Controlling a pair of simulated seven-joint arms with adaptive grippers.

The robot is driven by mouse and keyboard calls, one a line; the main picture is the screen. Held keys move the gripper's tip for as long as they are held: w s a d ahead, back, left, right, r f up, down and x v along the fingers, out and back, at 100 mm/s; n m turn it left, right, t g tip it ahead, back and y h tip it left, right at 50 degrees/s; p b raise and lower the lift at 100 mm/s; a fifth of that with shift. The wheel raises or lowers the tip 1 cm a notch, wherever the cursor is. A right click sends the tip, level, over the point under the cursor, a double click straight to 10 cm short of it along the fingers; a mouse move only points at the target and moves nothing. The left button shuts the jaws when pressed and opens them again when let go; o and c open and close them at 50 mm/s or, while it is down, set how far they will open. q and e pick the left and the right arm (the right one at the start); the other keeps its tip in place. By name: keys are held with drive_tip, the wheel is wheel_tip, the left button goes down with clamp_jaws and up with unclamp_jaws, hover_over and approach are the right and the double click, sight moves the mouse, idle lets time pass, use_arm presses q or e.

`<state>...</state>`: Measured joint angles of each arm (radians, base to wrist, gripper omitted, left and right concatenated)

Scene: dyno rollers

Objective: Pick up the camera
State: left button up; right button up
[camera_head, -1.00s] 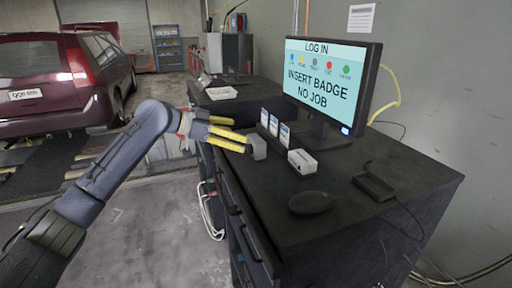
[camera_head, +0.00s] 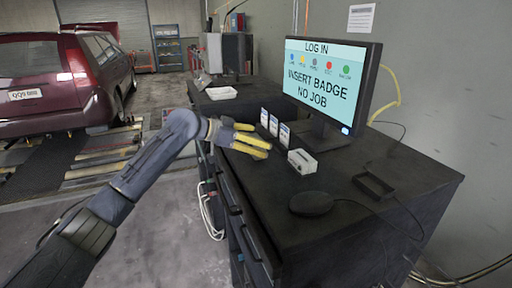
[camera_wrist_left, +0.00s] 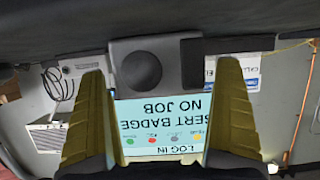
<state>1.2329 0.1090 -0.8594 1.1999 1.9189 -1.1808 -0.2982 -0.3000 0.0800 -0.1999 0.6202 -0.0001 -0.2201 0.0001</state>
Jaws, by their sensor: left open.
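The camera (camera_wrist_left: 145,66) is a dark grey box with a round lens, seen in the upside-down left wrist view. It appears between the two yellow fingers of my left gripper (camera_wrist_left: 161,70), with a gap on each side. In the head view my left gripper (camera_head: 262,141) is open at the left edge of the black desk, and its fingers hide the camera there. I cannot tell how deep the camera sits between the fingers. My right gripper is not in view.
On the black desk (camera_head: 330,220), upright badges (camera_head: 274,126) stand behind the fingers and a small white box (camera_head: 302,162) to their right. A monitor (camera_head: 325,85), a dark round puck (camera_head: 310,203) and a black tray (camera_head: 373,186) are farther right.

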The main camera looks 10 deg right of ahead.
use_arm(q)
drive_tip(key=c, duration=1.4)
drive_tip(key=shift+r, duration=0.1)
